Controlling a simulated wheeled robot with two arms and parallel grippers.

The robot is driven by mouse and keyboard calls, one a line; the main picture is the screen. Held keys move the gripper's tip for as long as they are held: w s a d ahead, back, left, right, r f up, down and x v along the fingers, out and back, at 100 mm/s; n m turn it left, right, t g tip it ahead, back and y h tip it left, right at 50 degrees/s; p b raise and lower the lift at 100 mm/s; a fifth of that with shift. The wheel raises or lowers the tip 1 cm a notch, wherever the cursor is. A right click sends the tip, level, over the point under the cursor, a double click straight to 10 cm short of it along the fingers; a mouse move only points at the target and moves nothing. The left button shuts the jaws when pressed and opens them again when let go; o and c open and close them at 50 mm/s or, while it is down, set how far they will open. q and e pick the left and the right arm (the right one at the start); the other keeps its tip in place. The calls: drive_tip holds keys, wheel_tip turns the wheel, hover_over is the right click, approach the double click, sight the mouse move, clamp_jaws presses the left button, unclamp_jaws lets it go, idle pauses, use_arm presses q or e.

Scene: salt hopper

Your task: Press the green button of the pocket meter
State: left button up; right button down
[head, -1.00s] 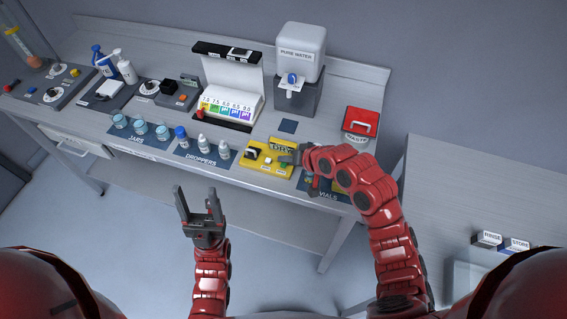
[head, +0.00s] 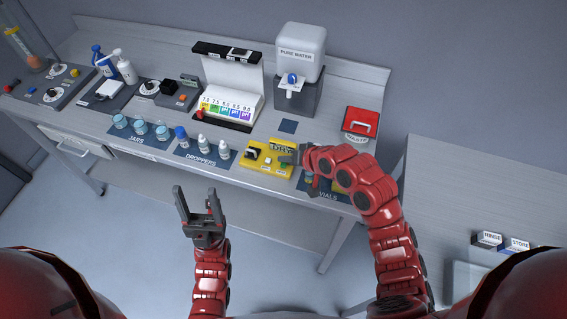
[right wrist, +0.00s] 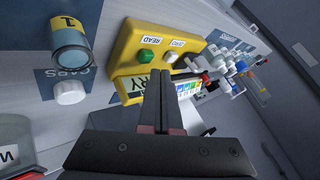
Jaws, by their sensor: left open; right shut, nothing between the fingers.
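The pocket meter is a yellow box (head: 262,157) at the front of the bench in the head view; it also fills the upper middle of the right wrist view (right wrist: 130,66). Its green button (right wrist: 149,57) sits below the word READ, beside a white button (right wrist: 170,57) marked ZERO. My right gripper (right wrist: 161,73) is shut and empty, its tips just beside the green button; I cannot tell whether they touch it. In the head view my right gripper (head: 287,158) is over the meter's right end. My left gripper (head: 198,190) is open and empty in front of the bench.
The VIALS mat (head: 345,197) lies right of the meter, partly under my right arm. Droppers (head: 203,144) stand to its left. A white cap (right wrist: 69,92) and a vial (right wrist: 70,45) are close by in the wrist view. A red waste bin (head: 361,122) stands behind.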

sight(286, 169)
drive_tip(key=shift+f, duration=0.15)
idle(0.3)
drive_tip(key=shift+f+b, duration=0.3)
drive_tip(key=shift+b, duration=0.05)
drive_tip(key=shift+f+b, duration=0.35)
drive_tip(key=shift+f, duration=0.15)
idle(0.5)
drive_tip(key=shift+r, duration=0.15)
drive_tip(key=shift+r+p, duration=0.6)
drive_tip(key=shift+r, duration=0.2)
wheel_tip(286, 169, up, 5)
drive_tip(key=p, duration=0.2)
drive_tip(key=shift+p, duration=0.4)
idle(0.7)
